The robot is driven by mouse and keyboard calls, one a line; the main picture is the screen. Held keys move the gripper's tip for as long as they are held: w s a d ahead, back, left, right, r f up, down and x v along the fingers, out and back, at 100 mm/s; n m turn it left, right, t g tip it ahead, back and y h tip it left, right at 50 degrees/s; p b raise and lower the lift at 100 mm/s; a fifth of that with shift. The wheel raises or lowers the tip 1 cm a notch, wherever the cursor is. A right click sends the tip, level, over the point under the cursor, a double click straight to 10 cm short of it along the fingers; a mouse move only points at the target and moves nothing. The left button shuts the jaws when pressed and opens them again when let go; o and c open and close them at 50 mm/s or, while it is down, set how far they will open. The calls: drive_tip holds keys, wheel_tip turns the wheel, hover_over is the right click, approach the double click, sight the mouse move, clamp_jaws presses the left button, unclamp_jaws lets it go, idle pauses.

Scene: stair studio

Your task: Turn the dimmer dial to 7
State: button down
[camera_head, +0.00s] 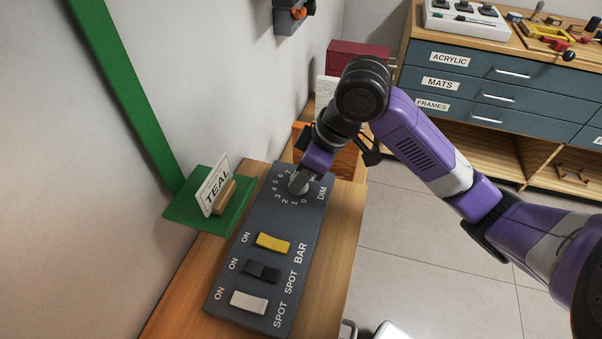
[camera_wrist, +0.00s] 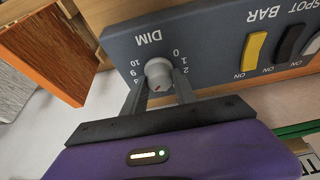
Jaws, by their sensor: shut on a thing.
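The dimmer dial (camera_wrist: 158,72) is a small round light-grey knob on the dark grey control panel (camera_head: 228,266), next to the word DIM. My gripper (camera_wrist: 160,82) is shut on the dial, one finger on each side of it. A small reddish mark shows on the knob in the wrist view, but I cannot tell which number it points at. In the head view my gripper (camera_head: 299,181) comes down over the dial and hides much of it. Numbers 0 to 7 show around it there; the higher ones are hidden by my gripper.
The panel also carries a yellow switch (camera_head: 273,243), a black switch (camera_head: 262,271) and a white switch (camera_head: 249,302). A TEAL sign (camera_head: 217,188) stands on a green shelf to the left. Drawers (camera_head: 480,85) stand at the back right.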

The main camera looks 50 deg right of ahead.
drive_tip(key=shift+m+h, duration=0.3)
drive_tip(key=shift+m, duration=0.3)
drive_tip(key=c, duration=1)
unclamp_jaws()
drive_tip(key=p+v, duration=0.1)
drive_tip(key=v, duration=0.6)
drive_tip(key=shift+s+r+p, duration=0.25)
drive_tip(key=shift+r+p, duration=0.1)
drive_tip(key=shift+r, duration=0.05)
drive_tip(key=shift+w, duration=0.1)
